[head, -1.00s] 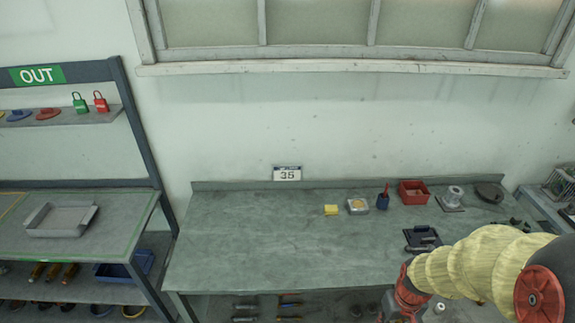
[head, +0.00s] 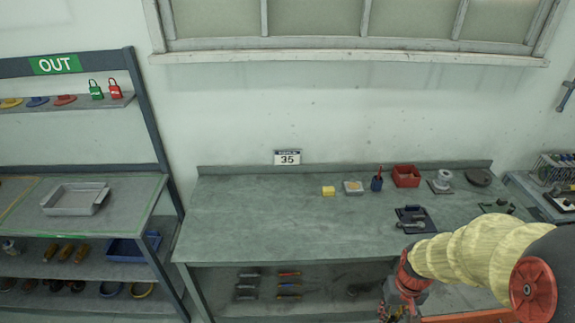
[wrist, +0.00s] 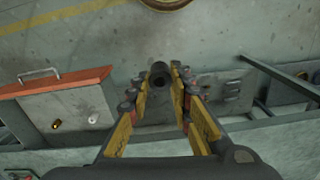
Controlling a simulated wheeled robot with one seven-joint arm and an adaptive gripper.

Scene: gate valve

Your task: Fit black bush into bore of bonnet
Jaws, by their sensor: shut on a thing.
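In the wrist view the black bush (wrist: 161,76) is a short dark hollow cylinder between the tips of my gripper (wrist: 160,82). The yellow fingers are shut on it, and its open end shows. In the head view my gripper (head: 394,305) is low at the right, in front of the bench's front edge; its fingertips and the bush cannot be made out there. A grey flanged part on a square plate, which looks like the bonnet (head: 442,179), stands at the back right of the bench, well apart from my gripper. Its bore is too small to make out.
The bench (head: 270,220) is clear on its left and middle. A rack with a grey tray (head: 76,200) is at left.

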